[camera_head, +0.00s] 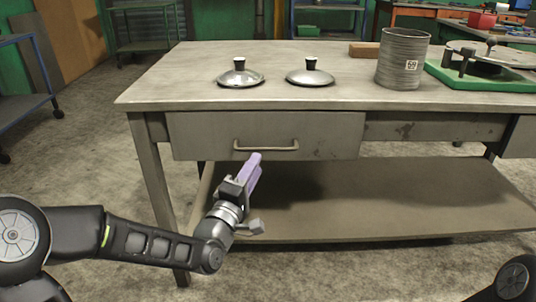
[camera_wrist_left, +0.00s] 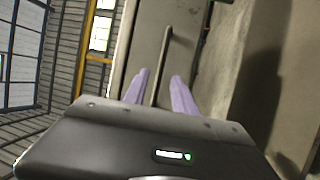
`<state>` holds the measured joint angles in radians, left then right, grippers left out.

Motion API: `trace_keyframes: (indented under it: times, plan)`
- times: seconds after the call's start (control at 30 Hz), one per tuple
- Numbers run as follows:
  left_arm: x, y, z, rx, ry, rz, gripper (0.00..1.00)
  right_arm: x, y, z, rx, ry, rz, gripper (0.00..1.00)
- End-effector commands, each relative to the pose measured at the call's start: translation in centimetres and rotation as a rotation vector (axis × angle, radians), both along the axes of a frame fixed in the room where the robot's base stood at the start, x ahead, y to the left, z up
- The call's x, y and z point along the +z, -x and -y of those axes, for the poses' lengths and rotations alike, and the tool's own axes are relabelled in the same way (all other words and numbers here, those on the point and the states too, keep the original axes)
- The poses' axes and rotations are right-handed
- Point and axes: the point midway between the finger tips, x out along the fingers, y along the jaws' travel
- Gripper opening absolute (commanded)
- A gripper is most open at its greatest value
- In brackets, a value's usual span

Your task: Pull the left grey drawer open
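The left grey drawer (camera_head: 335,128) is under the table top, its front looking shut. Its bar handle (camera_head: 266,147) runs level across the front. My left gripper (camera_head: 255,157) has lilac fingers pointing up at the handle, just below its left part. In the left wrist view the gripper (camera_wrist_left: 160,75) is open, and the handle (camera_wrist_left: 167,45) runs lengthwise through the gap between the fingers. I cannot tell whether the fingers touch the handle. The drawer front (camera_wrist_left: 145,40) also shows there. My right gripper is not in view.
The worktable (camera_head: 190,75) carries two lids (camera_head: 240,77) (camera_head: 310,76), a ribbed grey can (camera_head: 402,60), a wooden block (camera_head: 364,49) and a green tray (camera_head: 450,75). A lower shelf (camera_head: 400,205) lies below the drawer. A second drawer (camera_head: 520,140) shows at the right edge.

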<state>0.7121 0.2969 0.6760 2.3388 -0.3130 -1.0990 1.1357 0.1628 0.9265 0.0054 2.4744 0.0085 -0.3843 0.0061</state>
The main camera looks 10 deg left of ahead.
Motion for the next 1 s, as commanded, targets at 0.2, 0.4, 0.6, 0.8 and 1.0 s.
trace_keyframes:
  times: [0.2, 0.4, 0.6, 0.8, 1.0]
  plan:
    - [-0.1, -0.9, 0.2, -0.001, 0.000, -0.002, 0.32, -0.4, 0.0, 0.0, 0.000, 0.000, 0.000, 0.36]
    - [0.3, -3.6, 0.6, -0.001, 0.001, -0.001, 0.32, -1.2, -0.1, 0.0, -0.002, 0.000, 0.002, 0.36]
    - [0.9, -6.5, 1.0, 0.000, 0.002, -0.001, 0.32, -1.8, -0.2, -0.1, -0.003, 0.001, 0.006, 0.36]
    - [1.3, -7.6, 1.2, -0.001, 0.000, -0.002, 0.32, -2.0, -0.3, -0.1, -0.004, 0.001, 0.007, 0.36]
    - [1.3, -7.6, 1.2, -0.001, -0.002, -0.003, 0.32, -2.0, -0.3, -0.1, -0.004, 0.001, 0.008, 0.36]
